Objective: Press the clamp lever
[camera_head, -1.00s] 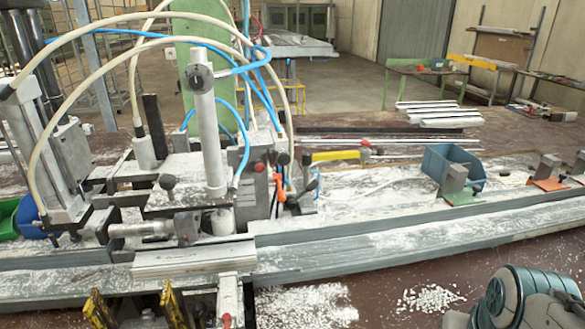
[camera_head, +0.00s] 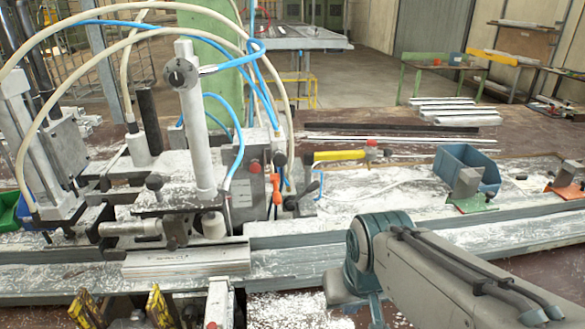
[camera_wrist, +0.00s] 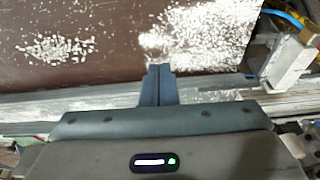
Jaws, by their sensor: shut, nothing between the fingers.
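The clamp assembly (camera_head: 200,210) stands left of centre on the bench in the head view, with a grey upright cylinder, hoses and several knobs. A black-tipped lever (camera_head: 300,195) stands at its right side, near a yellow handle (camera_head: 338,156); I cannot tell which is the clamp lever. A metal profile (camera_head: 185,260) lies in front of the clamp. My gripper (camera_wrist: 158,70) shows in the wrist view, its two blue-grey fingers together and empty, over the bench. In the head view my gripper is hidden, and my arm comes in from the lower right.
White chips (camera_wrist: 55,48) lie on the brown surface. A blue bin (camera_head: 467,170) and orange-based block (camera_head: 567,180) stand at the right. Yellow-black parts (camera_head: 160,305) are at the front.

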